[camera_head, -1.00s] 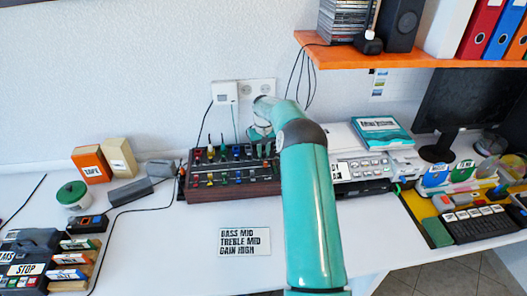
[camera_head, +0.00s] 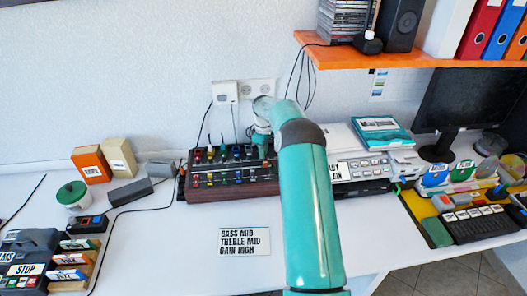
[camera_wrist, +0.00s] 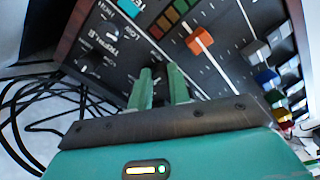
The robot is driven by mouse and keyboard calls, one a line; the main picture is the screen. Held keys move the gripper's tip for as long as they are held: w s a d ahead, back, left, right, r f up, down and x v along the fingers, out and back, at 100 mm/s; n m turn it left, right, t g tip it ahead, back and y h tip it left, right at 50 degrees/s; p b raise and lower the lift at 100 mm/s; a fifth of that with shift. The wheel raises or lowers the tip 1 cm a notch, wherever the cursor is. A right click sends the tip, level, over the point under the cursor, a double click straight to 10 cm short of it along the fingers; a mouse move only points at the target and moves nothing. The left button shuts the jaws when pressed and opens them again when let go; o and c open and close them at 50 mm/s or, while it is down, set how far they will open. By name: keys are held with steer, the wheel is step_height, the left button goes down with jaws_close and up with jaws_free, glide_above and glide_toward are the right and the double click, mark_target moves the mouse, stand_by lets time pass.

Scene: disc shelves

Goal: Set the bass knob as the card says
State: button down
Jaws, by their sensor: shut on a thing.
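A white card (camera_head: 244,250) on the desk reads BASS MID, TREBLE MID, GAIN HIGH. The dark mixer (camera_head: 235,189) with wooden sides and coloured controls stands behind it. My gripper (camera_head: 264,152) is over the mixer's right part, its fingers mostly hidden in the head view by my arm. In the wrist view, its green fingers (camera_wrist: 161,86) are shut on a small dark knob (camera_wrist: 159,71), mostly hidden between the tips. A LOW mark is beside it, and a TREBLE label (camera_wrist: 104,40) is up and left. The held knob's label and pointer cannot be read.
The wrist view shows an orange slider (camera_wrist: 199,41) right of my fingers and loose black cables (camera_wrist: 40,105) at the left. A printer (camera_head: 362,172) stands right of the mixer. An orange shelf (camera_head: 420,62) hangs at the upper right. The desk around the card is clear.

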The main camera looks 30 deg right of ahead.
steer(key=shift+n, duration=0.7)
steer(key=c, duration=1.3)
jaws_free()
step_height(320, 180, up, 14)
steer(key=shift+f, duration=0.1)
